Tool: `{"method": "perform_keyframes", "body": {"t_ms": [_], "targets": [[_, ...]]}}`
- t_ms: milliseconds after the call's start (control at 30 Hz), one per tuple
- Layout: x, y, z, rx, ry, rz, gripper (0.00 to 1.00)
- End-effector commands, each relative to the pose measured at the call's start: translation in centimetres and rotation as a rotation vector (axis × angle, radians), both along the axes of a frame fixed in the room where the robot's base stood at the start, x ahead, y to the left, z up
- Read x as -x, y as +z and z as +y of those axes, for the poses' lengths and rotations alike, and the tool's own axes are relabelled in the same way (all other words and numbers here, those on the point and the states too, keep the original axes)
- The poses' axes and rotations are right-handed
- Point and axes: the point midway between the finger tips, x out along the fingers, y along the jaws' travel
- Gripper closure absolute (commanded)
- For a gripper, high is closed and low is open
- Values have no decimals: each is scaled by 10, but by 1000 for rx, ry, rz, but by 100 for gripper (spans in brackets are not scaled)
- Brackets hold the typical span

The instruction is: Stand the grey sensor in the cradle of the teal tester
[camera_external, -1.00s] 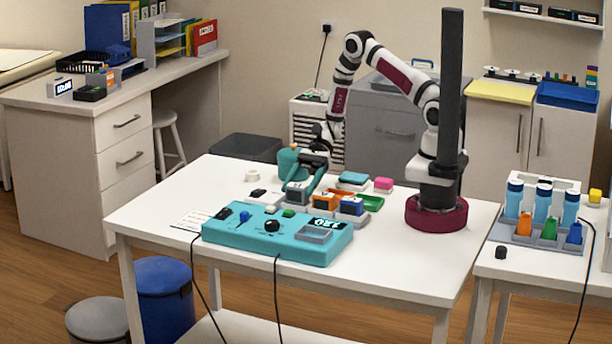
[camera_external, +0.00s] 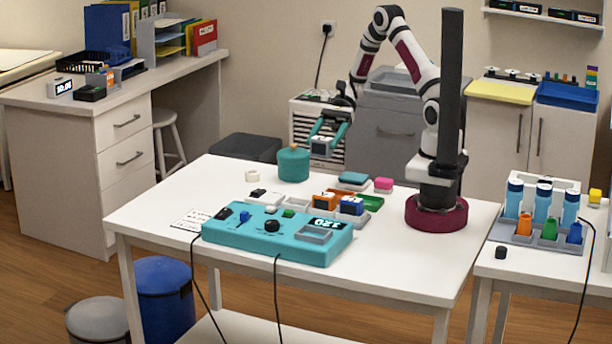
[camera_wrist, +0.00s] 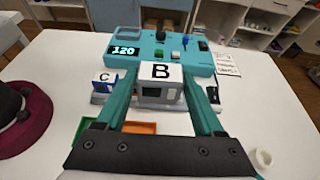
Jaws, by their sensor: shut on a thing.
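The grey sensor (camera_external: 321,147) is held up in the air above the table; its white top reads B in the wrist view (camera_wrist: 160,73). My gripper (camera_external: 328,132) has its teal fingers shut on the sensor's sides, also seen in the wrist view (camera_wrist: 160,88). The teal tester (camera_external: 250,238) lies at the table's front, its display reading 120. Its cradle (camera_external: 314,234), a grey rectangular frame, sits at the right end of its top and looks empty.
A blue sensor marked C (camera_wrist: 103,78) stands in a tray behind the tester. An orange tray (camera_external: 323,194) and a green tray (camera_external: 371,203) are near it. A teal pot (camera_external: 293,165) stands at the back left. The right front of the table is clear.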

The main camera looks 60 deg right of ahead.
Motion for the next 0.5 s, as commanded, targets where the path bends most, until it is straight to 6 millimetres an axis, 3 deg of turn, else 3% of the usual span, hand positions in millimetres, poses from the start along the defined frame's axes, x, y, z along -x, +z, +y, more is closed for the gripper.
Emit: {"method": "perform_keyframes", "body": {"t_ms": [167,300,500], "targets": [[10,16,79,-14,13,-12,90],[35,24,138,-8,9,-3,90],[62,23,178,8,0,16,90]]}}
